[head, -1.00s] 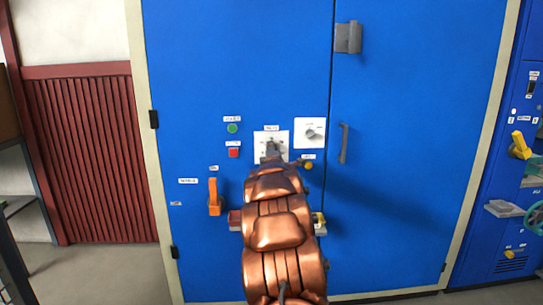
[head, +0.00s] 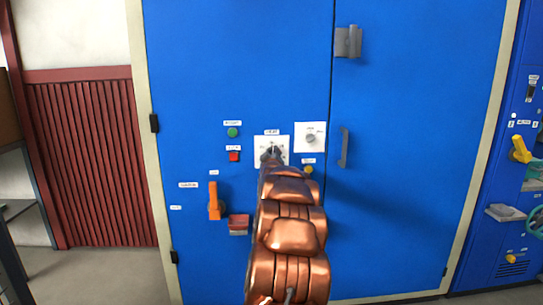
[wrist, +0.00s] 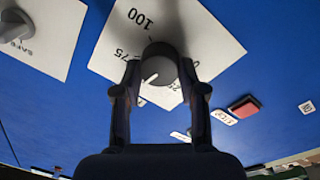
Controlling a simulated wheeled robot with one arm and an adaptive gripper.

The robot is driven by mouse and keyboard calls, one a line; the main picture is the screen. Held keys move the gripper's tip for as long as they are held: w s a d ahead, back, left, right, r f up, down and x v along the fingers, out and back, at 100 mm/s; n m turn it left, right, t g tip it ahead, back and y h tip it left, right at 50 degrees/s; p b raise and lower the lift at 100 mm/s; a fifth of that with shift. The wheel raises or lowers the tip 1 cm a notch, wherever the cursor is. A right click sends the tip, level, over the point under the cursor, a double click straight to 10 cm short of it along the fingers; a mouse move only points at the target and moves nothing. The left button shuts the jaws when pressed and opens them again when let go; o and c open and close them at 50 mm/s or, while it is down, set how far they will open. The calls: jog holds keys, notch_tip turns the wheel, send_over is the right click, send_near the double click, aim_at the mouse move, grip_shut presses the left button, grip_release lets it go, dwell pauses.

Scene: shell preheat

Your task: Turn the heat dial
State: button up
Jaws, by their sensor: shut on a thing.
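The heat dial is a dark round knob (wrist: 160,66) on a white square plate (wrist: 222,42), with 100, 75 and 0 readable in the wrist view. A white mark shows on the knob's lower left side there. My gripper (wrist: 159,72) has one finger on each side of the knob and is shut on it. In the head view the plate (head: 284,143) is on the blue cabinet door. My gripper (head: 271,156) covers most of the knob there.
A second white plate with a grey knob (head: 310,138) is close on the right. A green button (head: 233,132), a red button (head: 234,156) and an orange lever (head: 214,199) are on the left. A grey door handle (head: 344,147) sticks out farther right.

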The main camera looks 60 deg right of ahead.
jog(key=m, duration=0.5)
jog(key=shift+s+r+m+g, duration=0.1)
jog(key=shift+m+g, duration=0.2)
jog(key=shift+m, duration=2.3)
jog(key=o, duration=1.2)
jog(key=shift+d, duration=0.1)
jog(key=shift+c, duration=0.2)
jog(key=v, duration=1.2)
jog(key=shift+r, duration=0.1)
